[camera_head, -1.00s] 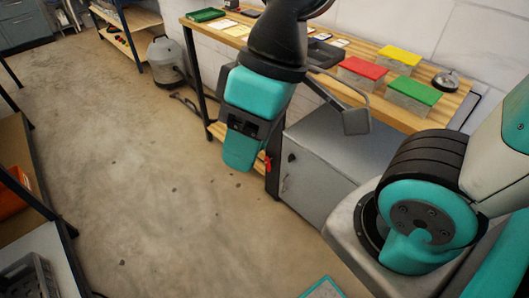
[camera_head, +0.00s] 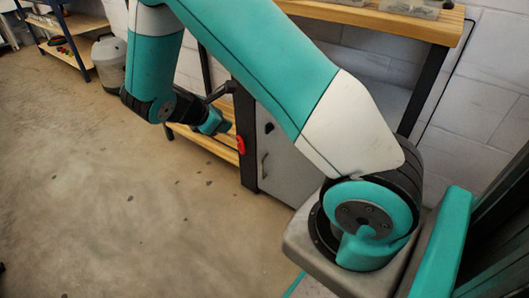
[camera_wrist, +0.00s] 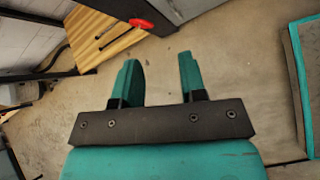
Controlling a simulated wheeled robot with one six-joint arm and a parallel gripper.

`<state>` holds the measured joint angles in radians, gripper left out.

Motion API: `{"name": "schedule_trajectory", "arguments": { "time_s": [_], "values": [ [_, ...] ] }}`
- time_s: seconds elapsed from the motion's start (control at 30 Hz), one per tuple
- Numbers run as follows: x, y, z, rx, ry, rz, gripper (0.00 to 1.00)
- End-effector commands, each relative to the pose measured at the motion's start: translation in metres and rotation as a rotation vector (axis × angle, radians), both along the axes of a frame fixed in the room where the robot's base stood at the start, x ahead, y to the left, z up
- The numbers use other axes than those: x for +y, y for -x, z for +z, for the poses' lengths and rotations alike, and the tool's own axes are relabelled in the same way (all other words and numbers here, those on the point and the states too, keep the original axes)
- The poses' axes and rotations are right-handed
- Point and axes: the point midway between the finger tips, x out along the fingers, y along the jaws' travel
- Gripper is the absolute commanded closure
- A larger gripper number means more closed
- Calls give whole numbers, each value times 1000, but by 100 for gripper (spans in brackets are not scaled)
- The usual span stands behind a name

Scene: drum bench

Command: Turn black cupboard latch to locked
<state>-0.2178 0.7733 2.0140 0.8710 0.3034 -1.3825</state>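The grey cupboard (camera_head: 290,165) stands under the bench, with its door facing the open floor. The black latch (camera_head: 269,127) is a small dark knob high on that door, above a bar handle (camera_head: 264,163). Its turn position is too small to tell. My gripper (camera_head: 216,122) is left of the cupboard, apart from the latch. In the wrist view my gripper (camera_wrist: 158,58) is open, with bare floor between its fingers. I cannot make out the latch in the wrist view.
A wooden lower shelf (camera_head: 205,143) is behind my gripper. A grey canister (camera_head: 108,55) stands far left. Floor at left is clear.

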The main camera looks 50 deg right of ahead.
Motion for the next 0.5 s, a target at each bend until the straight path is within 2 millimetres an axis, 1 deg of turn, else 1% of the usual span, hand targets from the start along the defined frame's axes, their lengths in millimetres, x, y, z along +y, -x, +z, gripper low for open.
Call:
{"name": "schedule_trajectory", "arguments": {
  "time_s": [0.03, 0.1, 0.13, 0.2, 0.27, 0.37, 0.5],
  "values": [
    [-13, -3, -45, 62, 86, 37, 62],
    [-28, -6, -66, 137, 191, 85, 62],
    [-33, -7, -73, 166, 229, 102, 62],
    [-41, -8, -84, 224, 300, 133, 62],
    [-46, -9, -90, 259, 342, 151, 62],
    [-52, -9, -94, 292, 378, 165, 62],
    [-67, -10, -99, 300, 385, 165, 62]
  ]
}}
